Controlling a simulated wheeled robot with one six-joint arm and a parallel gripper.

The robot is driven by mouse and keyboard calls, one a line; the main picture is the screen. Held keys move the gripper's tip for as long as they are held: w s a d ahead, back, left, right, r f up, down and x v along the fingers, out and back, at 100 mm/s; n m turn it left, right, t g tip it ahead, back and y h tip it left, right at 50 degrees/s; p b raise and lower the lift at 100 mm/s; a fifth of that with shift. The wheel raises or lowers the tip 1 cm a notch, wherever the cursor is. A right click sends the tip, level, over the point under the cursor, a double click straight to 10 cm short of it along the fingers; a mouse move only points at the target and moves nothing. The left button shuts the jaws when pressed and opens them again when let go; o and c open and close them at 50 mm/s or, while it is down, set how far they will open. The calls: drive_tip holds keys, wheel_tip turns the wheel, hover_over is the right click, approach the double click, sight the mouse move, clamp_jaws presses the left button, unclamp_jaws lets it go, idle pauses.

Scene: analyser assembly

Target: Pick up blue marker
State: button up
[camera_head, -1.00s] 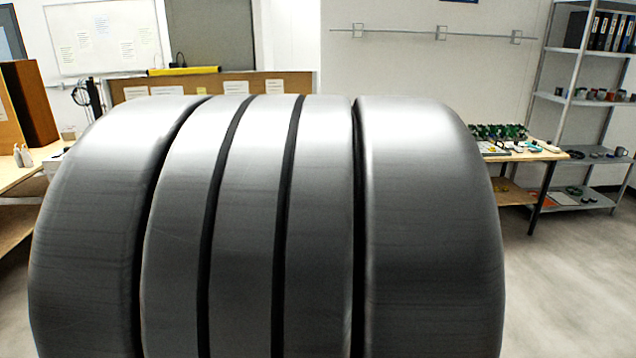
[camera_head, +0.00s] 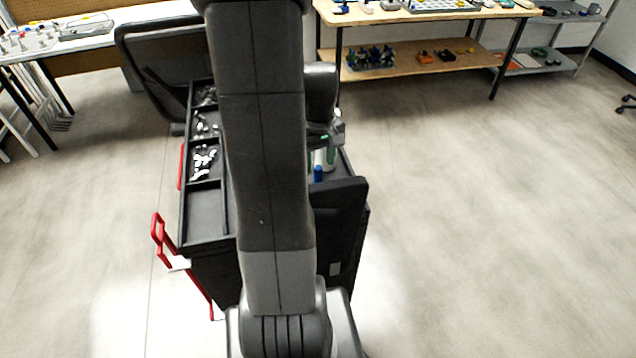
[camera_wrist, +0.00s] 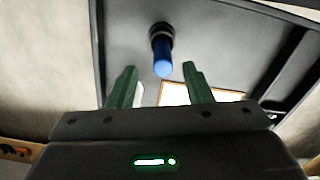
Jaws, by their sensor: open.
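The blue marker (camera_wrist: 162,58) shows in the wrist view as a short blue cylinder with a dark ring at its far end. It lies just past the gap between my fingertips, apart from both. My gripper (camera_wrist: 159,72) is open, with two green fingers and nothing between them. In the head view a small blue piece (camera_head: 318,174), likely the marker, shows beside my arm over the black cart (camera_head: 206,211).
The cart's left side has open compartments with small white parts (camera_head: 203,160) and a red handle (camera_head: 160,243). A wooden workbench (camera_head: 425,75) with boxes stands behind it, and a white table (camera_head: 95,42) at the back left. The floor to the right is clear.

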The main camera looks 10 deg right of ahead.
sight(318, 178)
drive_tip(key=shift+s+a+f+p, duration=0.1)
drive_tip(key=shift+f+p, duration=0.1)
drive_tip(key=shift+f, duration=1.45)
drive_tip(key=shift+s+a+f+p, duration=0.1)
drive_tip(key=shift+f+p, duration=0.1)
drive_tip(key=shift+f, duration=1.4)
drive_tip(key=shift+d, duration=0.1)
clamp_jaws()
drive_tip(key=shift+r, duration=0.1)
